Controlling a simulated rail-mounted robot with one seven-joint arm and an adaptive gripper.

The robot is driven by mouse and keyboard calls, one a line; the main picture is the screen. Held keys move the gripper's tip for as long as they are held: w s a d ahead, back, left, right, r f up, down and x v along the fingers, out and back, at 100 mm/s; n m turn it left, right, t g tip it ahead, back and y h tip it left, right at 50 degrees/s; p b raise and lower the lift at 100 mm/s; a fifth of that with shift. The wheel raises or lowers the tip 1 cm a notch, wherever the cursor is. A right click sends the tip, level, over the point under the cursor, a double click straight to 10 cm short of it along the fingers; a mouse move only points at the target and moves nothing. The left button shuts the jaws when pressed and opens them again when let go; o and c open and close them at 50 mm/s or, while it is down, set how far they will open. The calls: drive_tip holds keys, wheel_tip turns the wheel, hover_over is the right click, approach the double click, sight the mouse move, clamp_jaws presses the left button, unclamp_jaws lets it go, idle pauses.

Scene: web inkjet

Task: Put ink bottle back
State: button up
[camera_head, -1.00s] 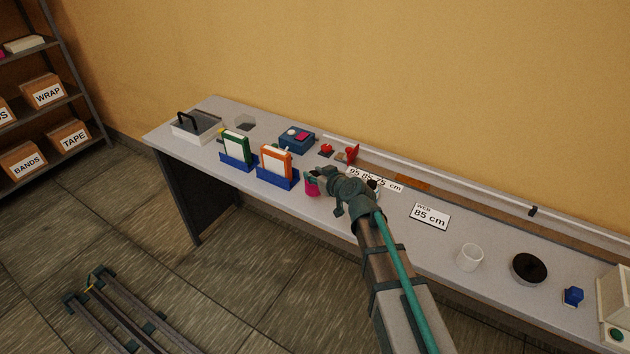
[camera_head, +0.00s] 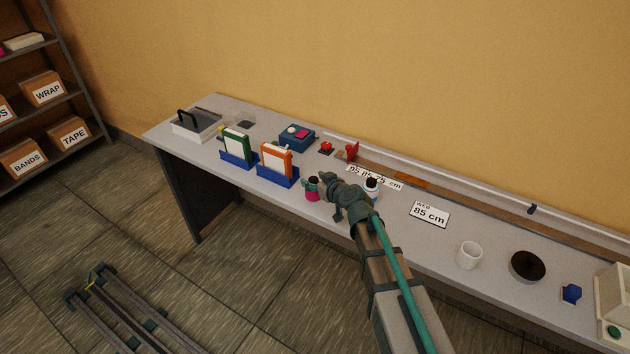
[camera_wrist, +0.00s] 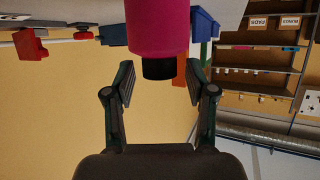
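The magenta ink bottle (camera_head: 312,195) with a dark cap stands upright near the front edge of the bench, right of the orange folder's blue holder. In the wrist view the bottle (camera_wrist: 158,25) appears upside down, its black cap (camera_wrist: 158,69) between my fingers. My gripper (camera_wrist: 160,85) is open, with a visible gap on each side of the cap. In the head view my gripper (camera_head: 316,182) is at the bottle's top. Another bottle, pale with a dark cap (camera_head: 371,183), stands behind my wrist and is partly hidden.
Blue holders with a green folder (camera_head: 237,146) and an orange folder (camera_head: 275,158) stand left of the bottle. A blue box (camera_head: 297,137) and red parts (camera_head: 351,150) are behind. A sign (camera_head: 429,213), white cup (camera_head: 469,255) and dark round dish (camera_head: 528,266) lie to the right.

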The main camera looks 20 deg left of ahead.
drive_tip(key=shift+r, duration=0.1)
drive_tip(key=shift+r+p, duration=0.15)
drive_tip(key=shift+p, duration=0.3)
drive_tip(key=b+v, duration=0.3)
drive_tip(key=v, duration=0.9)
